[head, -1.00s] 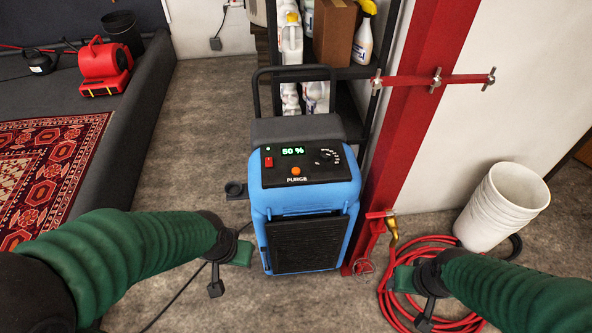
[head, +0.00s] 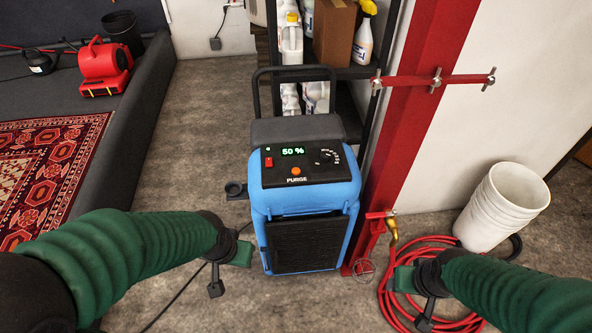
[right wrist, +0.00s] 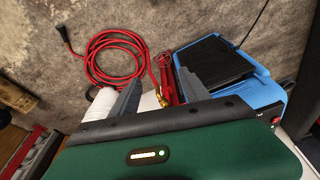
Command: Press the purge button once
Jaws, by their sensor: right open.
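The purge button (head: 296,171) is a small round orange button on the sloped black control panel (head: 320,176) of a blue machine (head: 262,203). The word PURGE is printed under it, and the display (head: 292,151) reads 50 %. My left gripper (head: 240,253) is low, left of the machine and apart from the button; its fingers do not show clearly. My right gripper (head: 412,280) is low at the right, over the red hose and away from the machine. In the right wrist view its two grey fingers are spread and empty (right wrist: 160,80). The blue machine (right wrist: 262,97) also shows there.
A red post (head: 412,120) stands right of the machine, with a coiled red hose (head: 445,243) at its foot. White stacked buckets (head: 500,205) stand farther right. A shelf (head: 350,73) with bottles is behind. Open floor (head: 205,130) lies left of the machine.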

